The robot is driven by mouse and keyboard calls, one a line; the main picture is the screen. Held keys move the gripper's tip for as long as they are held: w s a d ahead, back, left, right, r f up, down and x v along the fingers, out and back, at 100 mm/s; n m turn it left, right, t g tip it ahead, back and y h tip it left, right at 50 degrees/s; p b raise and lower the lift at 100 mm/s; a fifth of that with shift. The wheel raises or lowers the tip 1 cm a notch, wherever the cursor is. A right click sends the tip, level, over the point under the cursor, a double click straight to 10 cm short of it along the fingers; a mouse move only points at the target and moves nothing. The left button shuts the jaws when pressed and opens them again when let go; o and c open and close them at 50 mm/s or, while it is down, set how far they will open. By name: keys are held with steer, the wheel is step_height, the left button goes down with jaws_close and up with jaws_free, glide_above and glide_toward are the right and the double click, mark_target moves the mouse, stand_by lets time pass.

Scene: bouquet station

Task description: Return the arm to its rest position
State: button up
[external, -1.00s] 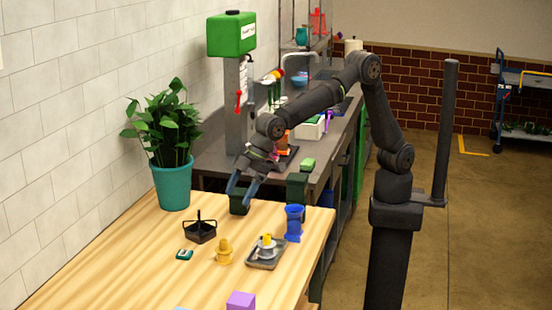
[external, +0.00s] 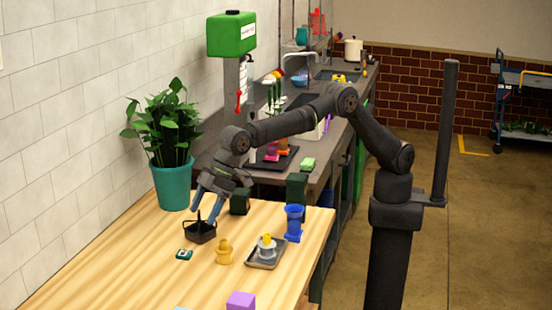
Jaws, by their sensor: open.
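My gripper (external: 203,219) is open, pointing down over the left side of the wooden table. Its fingertips are at or just above the black square holder (external: 200,233); I cannot tell whether they touch it. I see nothing held between the fingers. My arm reaches across from its post on the right, bent at the elbow.
On the wooden table (external: 110,272) are a yellow vase (external: 224,253), a blue vase (external: 293,222), a grey tray (external: 262,262) holding a grey and yellow piece, and a purple block (external: 240,300). A potted plant (external: 172,184) stands near the wall. The table's front left is clear.

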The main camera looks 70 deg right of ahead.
steer(key=shift+s+a+f, duration=0.1)
steer(key=shift+a+f, duration=0.2)
steer(key=shift+a, duration=0.3)
steer(key=shift+w+a+f, duration=0.1)
steer(key=shift+a+f, duration=0.15)
steer(key=shift+a, duration=0.4)
steer(key=shift+s+a+f, duration=0.1)
steer(key=shift+a+f, duration=0.2)
steer(key=shift+a, duration=0.3)
